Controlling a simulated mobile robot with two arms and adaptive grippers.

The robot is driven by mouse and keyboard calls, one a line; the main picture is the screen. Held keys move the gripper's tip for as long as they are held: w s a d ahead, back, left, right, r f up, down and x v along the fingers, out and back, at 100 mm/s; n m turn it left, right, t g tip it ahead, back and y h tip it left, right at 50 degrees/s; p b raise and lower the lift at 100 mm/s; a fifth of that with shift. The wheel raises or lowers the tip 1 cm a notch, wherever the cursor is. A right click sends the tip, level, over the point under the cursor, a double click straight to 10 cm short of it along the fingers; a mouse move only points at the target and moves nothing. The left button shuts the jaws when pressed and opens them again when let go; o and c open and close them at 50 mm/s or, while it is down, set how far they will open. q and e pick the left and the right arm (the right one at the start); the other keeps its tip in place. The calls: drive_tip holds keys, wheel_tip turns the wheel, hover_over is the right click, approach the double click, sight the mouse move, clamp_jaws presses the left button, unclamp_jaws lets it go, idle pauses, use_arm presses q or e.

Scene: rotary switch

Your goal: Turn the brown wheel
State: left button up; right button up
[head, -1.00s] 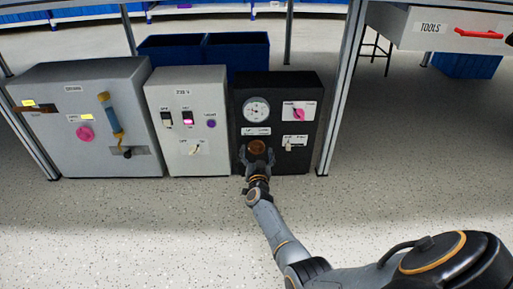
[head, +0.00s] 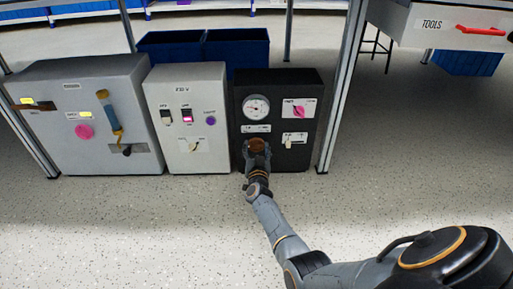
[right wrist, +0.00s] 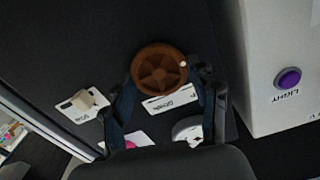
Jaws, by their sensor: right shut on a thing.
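The brown wheel (head: 257,146) is a round spoked knob low on the front of the black box (head: 281,82). My right gripper (head: 257,153) is at the wheel, with one finger on each side of it. In the right wrist view the brown wheel (right wrist: 159,72) sits between the fingertips of my right gripper (right wrist: 166,88), which is shut on it. A small pale knob shows on the wheel's rim. My left gripper is not in view.
The black box also has a round gauge (head: 256,106), a pink knob (head: 299,111) and a beige switch (head: 289,143). A white box (head: 188,120) stands close on its left, and a large grey box (head: 80,120) stands farther left. A metal post (head: 341,90) rises on the right.

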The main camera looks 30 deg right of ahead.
drive_tip(key=shift+r+n+p, duration=0.2)
drive_tip(key=shift+n+p, duration=0.95)
drive_tip(key=shift+n, duration=0.05)
drive_tip(key=n+p, duration=0.1)
drive_tip(key=n, duration=0.2)
drive_tip(key=shift+a+f+p, duration=0.1)
drive_tip(key=shift+p, duration=0.2)
drive_tip(key=shift+n, duration=0.5)
drive_tip(key=shift+f+n+p, duration=0.1)
drive_tip(key=shift+n+p, duration=0.2)
drive_tip(key=shift+n, duration=0.7)
drive_tip(key=shift+w, duration=0.1)
drive_tip(key=o, duration=1.1)
drive_tip(key=shift+o, duration=0.2)
